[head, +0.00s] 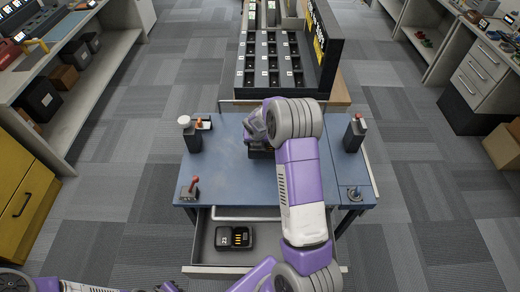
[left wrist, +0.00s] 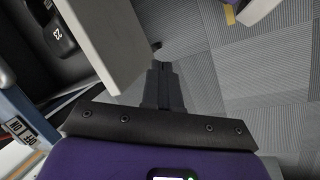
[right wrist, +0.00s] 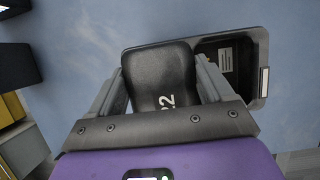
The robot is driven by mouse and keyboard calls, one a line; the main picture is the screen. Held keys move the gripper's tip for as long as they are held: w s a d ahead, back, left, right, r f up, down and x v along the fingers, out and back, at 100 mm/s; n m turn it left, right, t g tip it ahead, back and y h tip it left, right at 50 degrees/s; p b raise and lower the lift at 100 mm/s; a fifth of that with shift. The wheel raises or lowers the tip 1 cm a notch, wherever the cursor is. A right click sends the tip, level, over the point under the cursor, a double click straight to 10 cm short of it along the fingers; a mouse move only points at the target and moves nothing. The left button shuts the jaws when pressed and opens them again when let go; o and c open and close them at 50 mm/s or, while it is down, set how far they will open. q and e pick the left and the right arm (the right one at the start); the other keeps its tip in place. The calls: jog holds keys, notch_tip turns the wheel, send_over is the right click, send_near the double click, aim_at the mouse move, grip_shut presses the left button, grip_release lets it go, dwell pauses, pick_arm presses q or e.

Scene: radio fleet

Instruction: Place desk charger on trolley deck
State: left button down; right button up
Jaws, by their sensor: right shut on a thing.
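The blue trolley deck (head: 228,165) is in the middle of the head view. My right gripper (right wrist: 163,75) is over its middle, shut on a black rounded block with a white number ending in 2. The block appears to be part of the desk charger (right wrist: 255,68), whose wider black body has a recess, a label and a pale strip. In the head view my arm mostly hides it; I cannot tell whether it touches the deck. My left gripper (left wrist: 162,83) has its fingers together, empty, beside the open drawer's pale panel.
The open drawer (head: 275,240) under the deck holds a black device (head: 233,237) with yellow marks. Several small items stand on the deck's edges, including a red-knobbed joystick (head: 190,189) and a black holder (head: 354,135). A slotted black rack (head: 270,70) stands behind. Floor is clear at both sides.

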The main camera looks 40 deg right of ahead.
notch_tip(320, 180, down, 4)
jog(key=shift+f+b, duration=0.1)
jog(key=shift+b, duration=0.25)
jog(key=o, duration=0.8)
jog(key=shift+f, duration=0.15)
jog(key=o, duration=0.4)
jog(key=shift+c, duration=0.2)
jog(key=shift+r, duration=0.25)
jog(key=p+v, duration=0.1)
jog(key=v, duration=1.1)
jog(key=shift+p, duration=0.35)
